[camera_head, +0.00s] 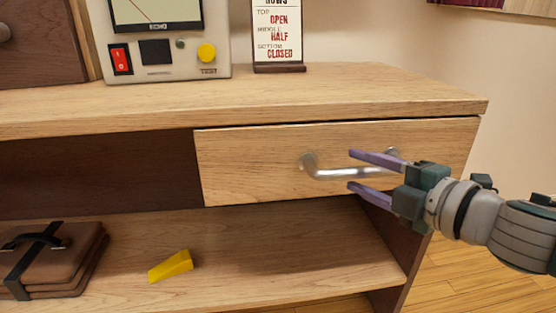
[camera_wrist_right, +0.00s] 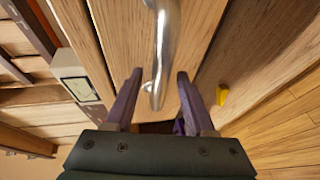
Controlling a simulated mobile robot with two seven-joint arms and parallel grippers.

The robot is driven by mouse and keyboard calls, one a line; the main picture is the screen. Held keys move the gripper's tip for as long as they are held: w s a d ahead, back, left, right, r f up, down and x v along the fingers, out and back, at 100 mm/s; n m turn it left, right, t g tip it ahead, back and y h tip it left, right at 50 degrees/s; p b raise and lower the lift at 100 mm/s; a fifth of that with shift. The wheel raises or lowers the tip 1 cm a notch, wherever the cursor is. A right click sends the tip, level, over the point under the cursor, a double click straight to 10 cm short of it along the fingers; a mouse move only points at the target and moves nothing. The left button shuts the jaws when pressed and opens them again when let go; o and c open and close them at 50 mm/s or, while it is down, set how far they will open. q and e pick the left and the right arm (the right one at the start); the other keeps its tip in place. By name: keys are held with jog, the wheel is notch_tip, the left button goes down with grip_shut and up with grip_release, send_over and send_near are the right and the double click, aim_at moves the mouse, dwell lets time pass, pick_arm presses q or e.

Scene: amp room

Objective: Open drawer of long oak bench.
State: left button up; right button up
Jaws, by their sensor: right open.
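The long oak bench (camera_head: 330,95) has a wide drawer (camera_head: 250,165) under its top at the right. The drawer front looks about flush with the bench. Its curved silver handle (camera_head: 326,174) also shows in the right wrist view (camera_wrist_right: 164,40). My right gripper (camera_head: 350,170) comes in from the right and is open, its purple fingers above and below the handle bar. In the right wrist view the fingers (camera_wrist_right: 159,75) lie on either side of the bar, with gaps between. I cannot tell whether either touches it. My left gripper is not in view.
A meter box (camera_head: 155,45) and a sign (camera_head: 278,38) reading top open, middle half, bottom closed stand on the bench. The shelf below holds a brown case (camera_head: 75,280) and a yellow wedge (camera_head: 171,265). Wooden floor (camera_head: 470,285) shows at the right.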

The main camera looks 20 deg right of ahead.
jog(key=shift+w, duration=0.4)
grip_shut()
dwell(1.2)
